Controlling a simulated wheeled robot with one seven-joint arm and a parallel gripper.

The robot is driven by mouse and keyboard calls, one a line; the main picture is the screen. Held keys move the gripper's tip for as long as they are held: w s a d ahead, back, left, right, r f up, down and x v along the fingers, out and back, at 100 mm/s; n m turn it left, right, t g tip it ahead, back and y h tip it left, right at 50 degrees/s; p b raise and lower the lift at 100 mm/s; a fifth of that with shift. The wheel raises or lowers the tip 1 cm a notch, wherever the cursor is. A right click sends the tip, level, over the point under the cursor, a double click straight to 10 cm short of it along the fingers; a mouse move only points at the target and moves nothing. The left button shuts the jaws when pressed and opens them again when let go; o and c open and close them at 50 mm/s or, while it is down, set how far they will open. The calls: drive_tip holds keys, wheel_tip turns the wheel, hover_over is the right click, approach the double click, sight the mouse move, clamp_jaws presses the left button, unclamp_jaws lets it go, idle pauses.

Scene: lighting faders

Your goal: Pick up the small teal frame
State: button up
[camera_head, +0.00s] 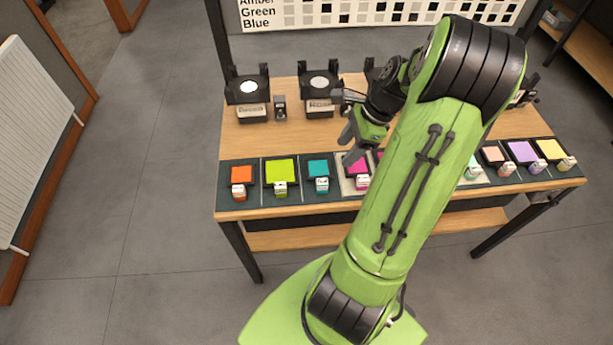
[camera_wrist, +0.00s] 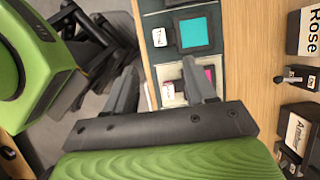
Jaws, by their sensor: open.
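The small teal frame (camera_head: 318,167) is a flat teal square with a dark edge, lying on the dark strip at the table's front. A white-labelled tag (camera_head: 322,184) stands at its near side. In the wrist view the teal frame (camera_wrist: 194,33) lies beyond my fingers, with its tag (camera_wrist: 160,37) to its left. My gripper (camera_head: 350,146) is open, with nothing seen between its fingers. It is above the table, to the right of the teal frame and apart from it. In the wrist view its fingers (camera_wrist: 160,88) reach towards a magenta frame (camera_wrist: 208,74), which one finger partly hides.
Orange (camera_head: 241,175) and lime (camera_head: 280,171) frames lie left of the teal one. Pink, lilac (camera_head: 522,151) and yellow (camera_head: 550,149) ones lie far right. Black fixtures (camera_head: 320,87) stand along the back. My arm hides the table's middle. The wood left of my gripper is clear.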

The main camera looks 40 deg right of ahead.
sight(322, 181)
drive_tip(key=b+x, duration=0.6)
drive_tip(key=x, duration=0.9)
drive_tip(key=shift+s+d+f, duration=0.1)
drive_tip(key=shift+c, duration=0.3)
drive_tip(key=shift+r, duration=0.2)
clamp_jaws()
